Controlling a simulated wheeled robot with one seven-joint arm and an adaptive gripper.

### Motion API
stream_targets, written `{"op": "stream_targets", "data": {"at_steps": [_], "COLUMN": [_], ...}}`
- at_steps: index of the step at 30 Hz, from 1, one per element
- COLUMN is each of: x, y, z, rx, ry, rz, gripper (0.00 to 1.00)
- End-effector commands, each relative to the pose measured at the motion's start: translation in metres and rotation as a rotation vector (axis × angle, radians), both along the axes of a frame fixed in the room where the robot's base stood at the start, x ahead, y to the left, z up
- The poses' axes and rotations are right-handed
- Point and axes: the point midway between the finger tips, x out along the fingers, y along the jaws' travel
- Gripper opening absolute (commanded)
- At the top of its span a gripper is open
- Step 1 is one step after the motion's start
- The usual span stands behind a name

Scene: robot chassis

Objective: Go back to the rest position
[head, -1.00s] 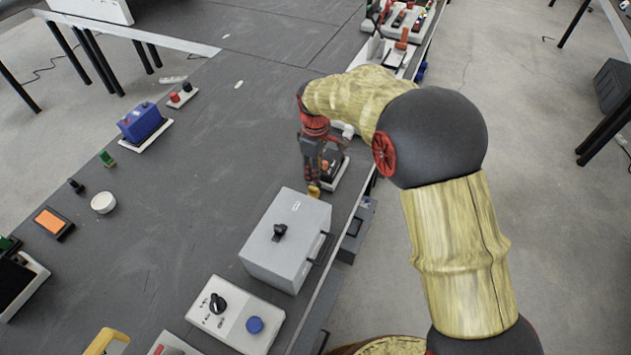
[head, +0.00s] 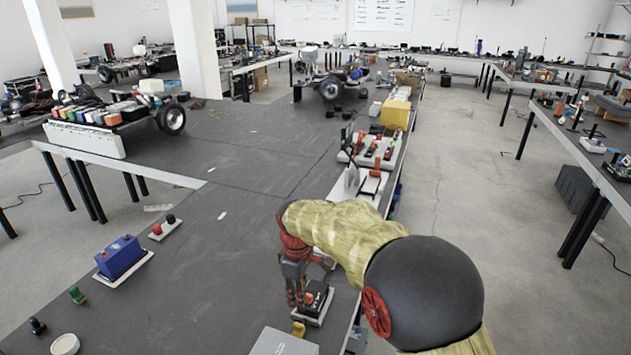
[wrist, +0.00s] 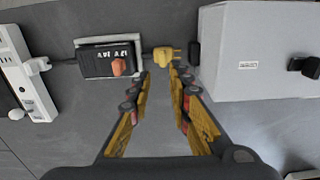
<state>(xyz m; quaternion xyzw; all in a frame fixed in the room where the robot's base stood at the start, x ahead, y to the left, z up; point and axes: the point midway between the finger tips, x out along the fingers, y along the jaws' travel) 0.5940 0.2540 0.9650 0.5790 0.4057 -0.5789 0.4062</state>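My gripper (head: 294,303) hangs pointing down over the dark table, beside a black box with an orange switch (head: 318,301). In the wrist view my gripper's two yellow-padded fingers (wrist: 162,80) are apart, with nothing held between them. A yellow plug (wrist: 166,57) lies just beyond the fingertips, between the black switch box (wrist: 106,61) and a grey box (wrist: 251,55). The plug also shows in the head view (head: 298,329), just below my gripper. My arm reaches in from the lower right.
The grey box (head: 283,343) stands close to my gripper. A white socket strip (wrist: 22,75) lies on the other side of the switch box. A blue box (head: 120,256) and a red-and-black button block (head: 164,228) stand to the left. The table between is clear.

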Motion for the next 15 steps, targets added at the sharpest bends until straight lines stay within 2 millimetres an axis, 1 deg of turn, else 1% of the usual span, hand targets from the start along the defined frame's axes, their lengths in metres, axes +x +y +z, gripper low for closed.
{"op": "stream_targets", "data": {"at_steps": [5,8,9,12,15], "x": [0.001,-0.019,-0.028,-0.048,-0.068], "y": [0.0,-0.009,-0.012,-0.023,-0.041], "z": [-0.002,-0.021,-0.024,-0.018,-0.005], "rx": [0.003,-0.016,-0.022,-0.027,-0.025], "ry": [-0.006,0.028,0.038,0.04,0.036], "rz": [-0.105,-0.206,-0.246,-0.335,-0.431], "gripper": [0.2,0.2,0.2,0.2,0.2]}}
